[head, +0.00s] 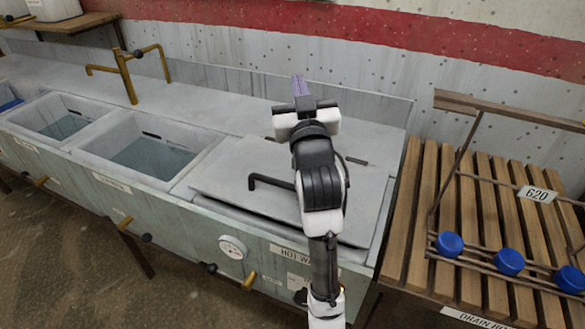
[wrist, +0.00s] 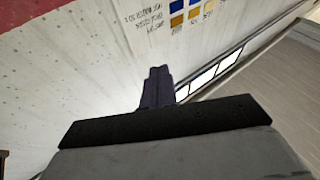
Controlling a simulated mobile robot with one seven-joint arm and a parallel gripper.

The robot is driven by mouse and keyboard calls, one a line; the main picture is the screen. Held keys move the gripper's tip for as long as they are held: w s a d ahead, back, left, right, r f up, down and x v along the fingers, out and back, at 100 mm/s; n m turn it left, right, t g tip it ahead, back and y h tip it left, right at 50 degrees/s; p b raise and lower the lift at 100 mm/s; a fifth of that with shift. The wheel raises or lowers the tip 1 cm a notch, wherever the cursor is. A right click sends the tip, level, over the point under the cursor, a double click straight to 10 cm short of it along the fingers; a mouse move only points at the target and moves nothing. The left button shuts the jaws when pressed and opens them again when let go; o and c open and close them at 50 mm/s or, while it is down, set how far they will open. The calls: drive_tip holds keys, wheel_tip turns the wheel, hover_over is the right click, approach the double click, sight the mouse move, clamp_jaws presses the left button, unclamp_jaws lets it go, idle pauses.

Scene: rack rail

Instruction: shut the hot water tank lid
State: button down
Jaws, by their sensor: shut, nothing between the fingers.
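The grey hot water tank lid (head: 235,175) lies over the tank at the right end of the sink counter, with a dark bar handle (head: 268,181) on top. Its front edge shows above the tank rim; I cannot tell whether it sits fully flush. My arm hides part of the lid's right side. My gripper (head: 299,86) is above and beyond the lid, near the back wall, its purple fingers together and empty. The fingers (wrist: 158,86) also show in the wrist view, pointing towards the wall, with no lid there.
A slatted wooden drain rack (head: 470,215) with blue round caps (head: 449,244) is on the right. A gauge (head: 232,248) sits on the front panel.

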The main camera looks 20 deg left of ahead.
drive_tip(key=w+d+r+g+h+p, duration=0.1)
drive_tip(key=w+d+r+g+p, duration=0.1)
drive_tip(key=w+d+g+p, duration=0.3)
drive_tip(key=s+d+f+n+g+p, duration=0.1)
drive_tip(key=s+f+n+g, duration=0.4)
drive_tip(key=s+g, duration=0.25)
drive_tip(key=s+d+f+n+g, duration=0.2)
drive_tip(key=s+f+n+g, duration=0.4)
drive_tip(key=s, duration=0.3)
drive_tip(key=m+g+p, duration=0.1)
drive_tip(key=g+p, duration=0.1)
hover_over(268, 212)
drive_tip(key=d, duration=0.3)
drive_tip(key=shift+t+h, duration=0.25)
drive_tip(key=shift+h, duration=0.05)
drive_tip(key=f, duration=0.6)
drive_tip(key=shift+w+a, duration=0.2)
wheel_tip(268, 212, down, 2)
drive_tip(key=shift+d+f, duration=0.1)
drive_tip(key=shift+f, duration=0.15)
drive_tip(key=shift+s+f+p, duration=0.15)
drive_tip(key=shift+f+p, duration=0.15)
drive_tip(key=shift+f, duration=0.55)
drive_tip(key=shift+f, duration=0.1)
